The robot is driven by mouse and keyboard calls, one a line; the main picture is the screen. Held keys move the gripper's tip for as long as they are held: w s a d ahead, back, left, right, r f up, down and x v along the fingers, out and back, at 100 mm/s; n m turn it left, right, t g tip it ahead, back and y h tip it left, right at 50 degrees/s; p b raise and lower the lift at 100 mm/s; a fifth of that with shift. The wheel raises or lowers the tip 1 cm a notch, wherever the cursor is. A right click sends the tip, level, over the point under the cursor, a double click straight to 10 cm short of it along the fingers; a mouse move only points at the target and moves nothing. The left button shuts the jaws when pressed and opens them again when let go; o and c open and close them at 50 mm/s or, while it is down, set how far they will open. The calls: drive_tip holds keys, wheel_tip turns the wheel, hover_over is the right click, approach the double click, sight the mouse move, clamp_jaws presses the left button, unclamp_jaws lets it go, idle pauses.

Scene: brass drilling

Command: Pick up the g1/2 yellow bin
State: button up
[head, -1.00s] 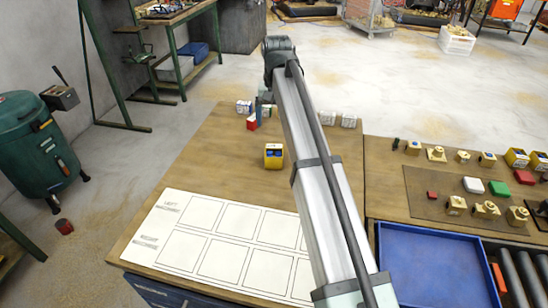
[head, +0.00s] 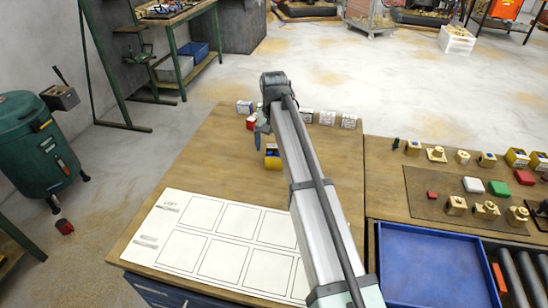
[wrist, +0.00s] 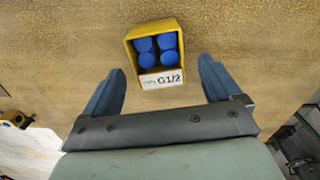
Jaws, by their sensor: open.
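The small yellow bin (head: 271,163) stands on the wooden table in the head view, partly hidden by my arm. In the wrist view, the yellow bin (wrist: 147,72) has a white label reading G1/2 and holds several blue round pieces. My gripper (wrist: 161,66) is open and empty, its two blue fingers apart with the bin lying between and beyond their tips. In the head view my gripper (head: 259,135) hangs over the table just behind and left of the bin. I cannot tell its exact height above the table.
A white sheet with marked squares (head: 221,245) lies on the table's near side. Small boxes (head: 348,121) stand along the back edge. A blue tray (head: 430,262) and several brass parts (head: 456,205) are on the right table. The wood left of the bin is clear.

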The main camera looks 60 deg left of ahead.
sight(274, 148)
wheel_tip(274, 148, down, 4)
drive_tip(key=shift+w+f, duration=0.1)
drive_tip(key=shift+f, duration=0.05)
drive_tip(key=shift+a, duration=0.1)
drive_tip(key=c, duration=1.1)
